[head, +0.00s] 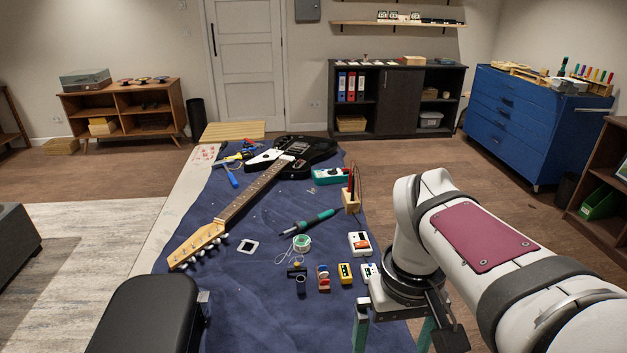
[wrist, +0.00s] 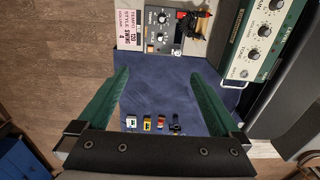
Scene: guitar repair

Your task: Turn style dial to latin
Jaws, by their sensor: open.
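In the wrist view a dark control box (wrist: 150,46) with several round knobs stands at the top, past my fingertips. Small lettering that looks like tempo and style is on its face; which knob is the style dial (wrist: 161,37) is hard to tell at this size. A pink and white display panel (wrist: 128,22) beside it appears to read tempo 120, style swing, volume 4. I cannot make out the box in the head view. My gripper (wrist: 160,74) has its green fingers wide apart with nothing between them, short of the box. It also shows in the head view (head: 393,335).
A green and cream amplifier (wrist: 250,45) with knobs stands right of the box. Several small pedals (head: 345,273) lie on the blue cloth (head: 240,310).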

